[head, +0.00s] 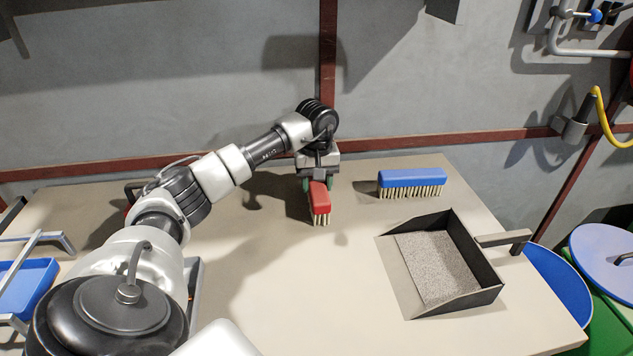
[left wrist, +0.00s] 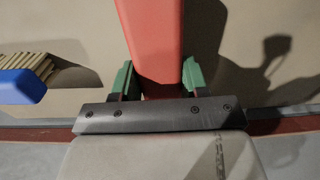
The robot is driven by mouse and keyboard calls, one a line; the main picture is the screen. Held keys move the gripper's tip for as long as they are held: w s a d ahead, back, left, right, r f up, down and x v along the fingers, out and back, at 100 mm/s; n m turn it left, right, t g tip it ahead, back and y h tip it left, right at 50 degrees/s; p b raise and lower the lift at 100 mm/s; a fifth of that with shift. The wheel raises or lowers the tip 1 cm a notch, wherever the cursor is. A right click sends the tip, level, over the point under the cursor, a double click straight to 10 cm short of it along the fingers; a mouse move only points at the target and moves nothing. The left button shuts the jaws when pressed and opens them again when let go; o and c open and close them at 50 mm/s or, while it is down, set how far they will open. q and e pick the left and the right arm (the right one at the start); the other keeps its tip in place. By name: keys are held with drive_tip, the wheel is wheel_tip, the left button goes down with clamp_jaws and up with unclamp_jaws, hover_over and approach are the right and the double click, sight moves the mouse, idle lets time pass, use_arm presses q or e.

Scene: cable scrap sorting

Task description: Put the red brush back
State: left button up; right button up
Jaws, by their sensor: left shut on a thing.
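The red brush (head: 320,200) has a red block and pale bristles that point down. It is at the back middle of the table in the head view. My left gripper (head: 318,184) is shut on it from above, near its far end. In the left wrist view the red block (left wrist: 152,40) runs between the two green fingertips (left wrist: 155,78), one on each side. I cannot tell whether the bristles touch the table. My right gripper is not in view.
A blue brush (head: 411,178) lies to the right of the red one. A dustpan (head: 483,262) holding grey grit sits at the right of the table (head: 300,310). A blue tray (head: 25,285) is at far left. A wall stands close behind the table. The table's front middle is clear.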

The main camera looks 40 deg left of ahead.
use_arm(q)
drive_tip(key=o, duration=0.9)
drive_tip(key=shift+f, duration=0.1)
drive_tip(key=shift+c, duration=0.2)
wheel_tip(320, 180, up, 12)
drive_tip(key=shift+p, duration=0.3)
